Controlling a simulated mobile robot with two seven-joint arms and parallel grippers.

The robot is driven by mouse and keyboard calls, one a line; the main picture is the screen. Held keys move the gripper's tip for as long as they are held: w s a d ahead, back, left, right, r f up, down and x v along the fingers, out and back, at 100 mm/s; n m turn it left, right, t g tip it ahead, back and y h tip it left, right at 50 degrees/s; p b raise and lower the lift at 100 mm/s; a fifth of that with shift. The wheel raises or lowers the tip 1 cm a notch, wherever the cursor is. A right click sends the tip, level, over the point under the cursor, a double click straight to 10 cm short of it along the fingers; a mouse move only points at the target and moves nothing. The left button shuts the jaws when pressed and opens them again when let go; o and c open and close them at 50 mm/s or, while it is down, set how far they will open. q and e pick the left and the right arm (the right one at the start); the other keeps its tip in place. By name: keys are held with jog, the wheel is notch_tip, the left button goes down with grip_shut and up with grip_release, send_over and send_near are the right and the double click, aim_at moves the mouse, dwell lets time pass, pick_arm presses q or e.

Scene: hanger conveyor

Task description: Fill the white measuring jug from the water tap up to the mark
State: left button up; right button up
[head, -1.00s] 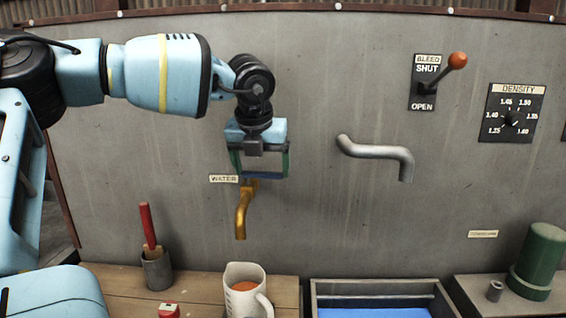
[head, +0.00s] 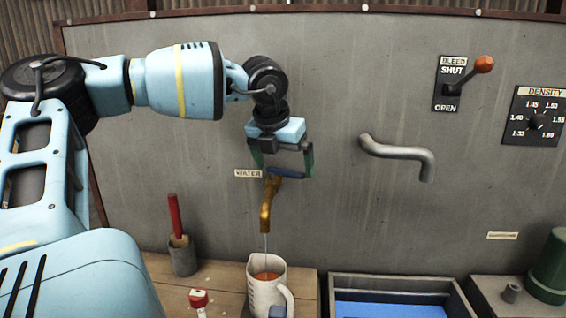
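The brass water tap (head: 266,205) is on the grey wall beside the WATER label. A thin stream of water falls from its spout into the white measuring jug (head: 258,291), which stands upright below. Orange-brown shows inside the jug; its mark and exact level cannot be read. My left gripper (head: 285,171) is at the top of the tap, fingers spread wide, with the tap's blue lever (head: 287,173) between them. Whether a finger touches the lever is unclear. My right gripper is not in view.
A grey cup (head: 183,259) with a red-handled tool stands left on the wooden bench (head: 225,279). A red-and-white object (head: 198,299) is in front. A blue-lined trough (head: 395,309) lies right of the jug. A grey spout (head: 400,151) juts from the wall.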

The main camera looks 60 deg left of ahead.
pick_arm(q)
jog(key=v, duration=0.7)
jog(key=shift+r, duration=0.35)
jog(key=shift+s+d, duration=0.1)
jog(key=shift+d, duration=0.05)
